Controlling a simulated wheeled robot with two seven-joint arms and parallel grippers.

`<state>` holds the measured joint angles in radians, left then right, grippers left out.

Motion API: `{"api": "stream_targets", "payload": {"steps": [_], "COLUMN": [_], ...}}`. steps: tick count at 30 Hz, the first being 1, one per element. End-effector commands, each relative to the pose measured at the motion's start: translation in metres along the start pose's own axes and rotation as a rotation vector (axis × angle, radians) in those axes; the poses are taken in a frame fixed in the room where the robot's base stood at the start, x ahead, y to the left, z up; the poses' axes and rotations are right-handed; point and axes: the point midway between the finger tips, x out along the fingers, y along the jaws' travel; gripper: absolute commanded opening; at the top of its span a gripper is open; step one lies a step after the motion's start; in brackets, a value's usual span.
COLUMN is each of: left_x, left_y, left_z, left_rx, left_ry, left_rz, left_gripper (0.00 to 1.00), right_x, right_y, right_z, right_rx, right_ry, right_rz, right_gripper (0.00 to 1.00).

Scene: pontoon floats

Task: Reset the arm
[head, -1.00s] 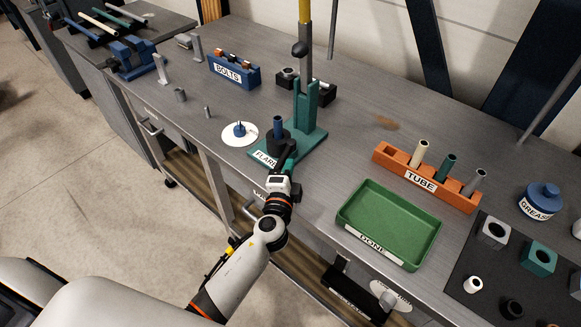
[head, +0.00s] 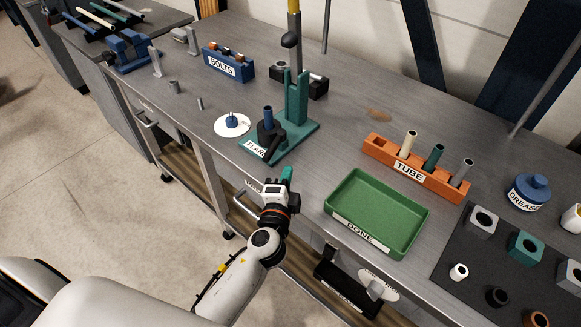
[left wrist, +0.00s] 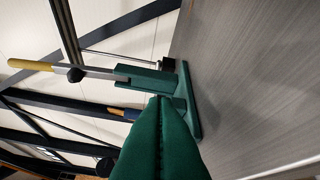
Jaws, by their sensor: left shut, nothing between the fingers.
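My left gripper (head: 286,176) is in front of the bench's front edge, between the flare press and the green DONE tray (head: 419,225). Its green fingers (left wrist: 160,145) are closed together with nothing between them in the left wrist view. The green flare press (head: 296,104), with its upright post and yellow-ended handle, stands on the bench beyond the gripper, apart from it. It also shows in the left wrist view (left wrist: 192,100). My right gripper is not in view.
An orange TUBE rack (head: 376,154) with three upright tubes, a blue GREASE pot (head: 528,190) and a dark mat (head: 450,254) with several blocks lie to the right. A blue BOLTS bin (head: 229,66) and a white disc (head: 224,131) stand left. Bare bench separates press and tray.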

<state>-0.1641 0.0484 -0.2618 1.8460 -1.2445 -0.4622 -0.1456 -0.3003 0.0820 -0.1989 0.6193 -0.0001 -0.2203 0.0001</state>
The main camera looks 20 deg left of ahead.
Motion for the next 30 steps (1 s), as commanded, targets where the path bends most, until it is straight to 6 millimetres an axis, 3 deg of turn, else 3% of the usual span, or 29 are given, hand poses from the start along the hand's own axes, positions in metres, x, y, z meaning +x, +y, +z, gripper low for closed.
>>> {"api": "stream_targets", "payload": {"steps": [3,6,16,19,22,25,30], "left_x": [-0.021,-0.033,-0.043,-0.049,-0.066,-0.096,-0.144], "left_y": [-0.003,-0.003,-0.001,-0.002,-0.011,-0.029,-0.054], "left_z": [0.001,0.001,-0.001,-0.018,-0.052,-0.082,-0.097], "left_rx": [-0.002,-0.001,-0.011,-0.096,-0.277,-0.489,-0.716], "left_ry": [0.0,0.0,0.01,0.078,0.222,0.389,0.569], "left_rz": [-0.002,-0.001,-0.006,-0.043,-0.141,-0.292,-0.522], "left_gripper": [0.0,0.0,0.0,0.0,0.0,0.0,0.0], "right_x": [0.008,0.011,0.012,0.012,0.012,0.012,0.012], "right_y": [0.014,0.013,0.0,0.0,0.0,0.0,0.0], "right_z": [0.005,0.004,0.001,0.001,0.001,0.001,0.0], "right_rx": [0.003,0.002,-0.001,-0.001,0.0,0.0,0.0], "right_ry": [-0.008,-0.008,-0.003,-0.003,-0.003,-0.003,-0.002], "right_rz": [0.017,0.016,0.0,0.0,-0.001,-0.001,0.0], "right_gripper": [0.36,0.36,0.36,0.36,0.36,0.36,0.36]}}
